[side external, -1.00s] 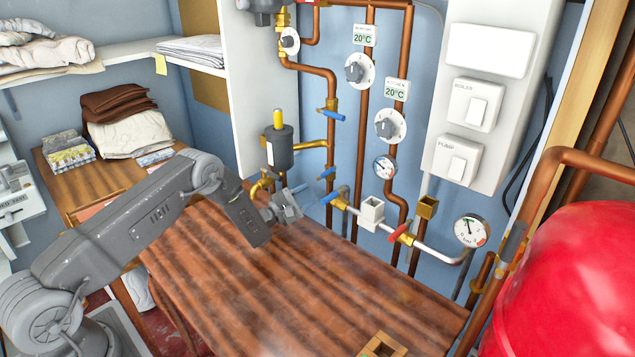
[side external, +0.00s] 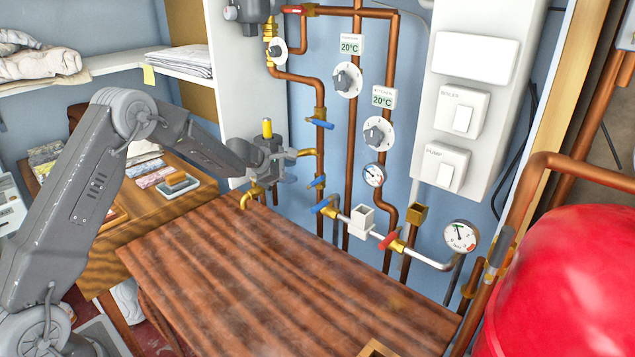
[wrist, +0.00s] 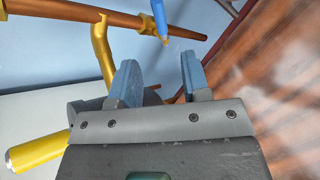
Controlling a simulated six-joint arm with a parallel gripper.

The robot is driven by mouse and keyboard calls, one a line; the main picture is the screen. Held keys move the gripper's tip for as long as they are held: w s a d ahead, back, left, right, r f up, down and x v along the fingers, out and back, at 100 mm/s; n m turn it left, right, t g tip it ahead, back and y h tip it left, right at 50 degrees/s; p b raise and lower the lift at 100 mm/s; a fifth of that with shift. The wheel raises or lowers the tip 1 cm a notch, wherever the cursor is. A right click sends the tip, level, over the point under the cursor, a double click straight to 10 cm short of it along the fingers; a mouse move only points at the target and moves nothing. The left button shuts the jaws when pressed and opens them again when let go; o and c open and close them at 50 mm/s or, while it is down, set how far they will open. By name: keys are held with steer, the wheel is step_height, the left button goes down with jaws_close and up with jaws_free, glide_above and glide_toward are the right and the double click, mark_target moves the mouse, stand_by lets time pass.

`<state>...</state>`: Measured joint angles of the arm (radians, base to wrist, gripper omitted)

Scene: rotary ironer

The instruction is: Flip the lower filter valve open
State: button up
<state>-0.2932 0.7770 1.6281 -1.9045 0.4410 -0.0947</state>
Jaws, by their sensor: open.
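The lower filter valve has a blue handle (side external: 317,182) on the vertical copper pipe, below the brass branch to the filter. In the wrist view the handle (wrist: 160,18) lies crosswise to the pipe, beyond my fingertips. My gripper (wrist: 160,72) is open and empty, its two light-blue fingers apart. In the side view my gripper (side external: 284,174) is in front of the filter, left of the handle, with a gap between. It hides most of the filter body; the filter's yellow cap (side external: 267,128) shows above it and in the wrist view (wrist: 38,153).
An upper blue valve handle (side external: 320,123) is on the same pipe. Another blue handle (side external: 325,207) and a red one (side external: 388,239) sit lower right. A brass spout (side external: 246,200) is below my gripper. The wooden tabletop (side external: 270,270) is mostly clear.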

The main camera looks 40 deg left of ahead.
mark_target(316, 181)
steer(key=x, duration=1.2)
steer(key=shift+d, duration=0.1)
jaws_close()
